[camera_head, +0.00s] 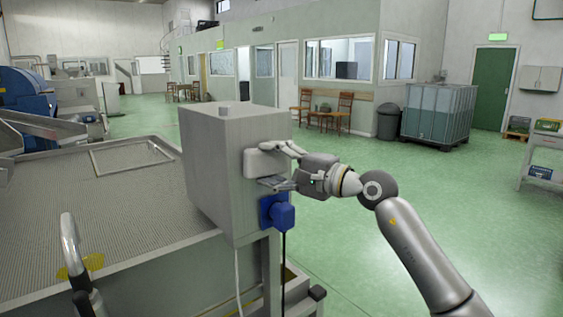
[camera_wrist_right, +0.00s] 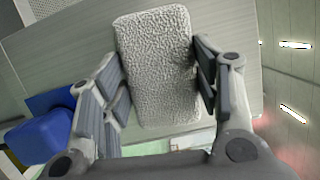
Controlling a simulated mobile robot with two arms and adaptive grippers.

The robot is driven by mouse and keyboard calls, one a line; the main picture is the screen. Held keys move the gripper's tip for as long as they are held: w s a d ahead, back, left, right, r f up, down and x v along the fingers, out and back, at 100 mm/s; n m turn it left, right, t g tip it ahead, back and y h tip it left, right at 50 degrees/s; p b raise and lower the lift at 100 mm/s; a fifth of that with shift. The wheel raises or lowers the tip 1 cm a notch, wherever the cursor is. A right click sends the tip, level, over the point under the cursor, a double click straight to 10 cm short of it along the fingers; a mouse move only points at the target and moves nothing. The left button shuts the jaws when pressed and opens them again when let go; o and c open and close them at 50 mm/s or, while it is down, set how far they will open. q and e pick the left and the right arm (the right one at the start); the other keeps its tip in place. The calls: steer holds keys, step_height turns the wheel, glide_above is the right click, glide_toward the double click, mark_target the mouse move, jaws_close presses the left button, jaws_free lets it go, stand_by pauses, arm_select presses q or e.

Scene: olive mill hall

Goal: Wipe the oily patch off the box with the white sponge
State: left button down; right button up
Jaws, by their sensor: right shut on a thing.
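The grey metal box (camera_head: 212,170) stands at the right edge of a mesh-topped machine in the head view. My right gripper (camera_head: 272,166) is shut on the white sponge (camera_head: 260,163), at the box's right-hand face. In the right wrist view the rough-surfaced sponge (camera_wrist_right: 155,65) sits between the two fingers, with the grey box face (camera_wrist_right: 70,45) behind it. The sponge appears to be against that face; exact contact is hard to tell. I see no oily patch on the visible box faces; the part behind the sponge is hidden. My left gripper is not in view.
A blue plug (camera_head: 283,215) with hanging cables juts from the box just below my right gripper. A curved metal handle (camera_head: 70,245) with a yellow area at its foot rises at the lower left. The green floor (camera_head: 370,185) to the right is open.

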mark_target(236, 166)
steer(key=shift+s+a+p, duration=0.1)
steer(key=shift+s+a, duration=0.45)
steer(key=shift+a, duration=0.3)
steer(key=shift+s+a+p, duration=0.1)
steer(key=shift+s+a, duration=0.45)
steer(key=shift+a, duration=0.3)
steer(key=shift+s+a+p, duration=0.1)
steer(key=shift+s+a, duration=0.45)
steer(key=shift+a, duration=0.3)
steer(key=shift+s+d, duration=0.1)
steer(key=shift+s+d+f+b, duration=0.15)
steer(key=shift+s+d+b, duration=0.15)
steer(key=shift+s+b, duration=0.2)
steer(key=s+d+b, duration=0.1)
steer(key=s, duration=0.1)
steer(key=s+d, duration=0.1)
steer(key=shift+s+d+r+b, duration=0.2)
steer(key=shift+s+d+b, duration=0.15)
steer(key=shift+s+b, duration=0.05)
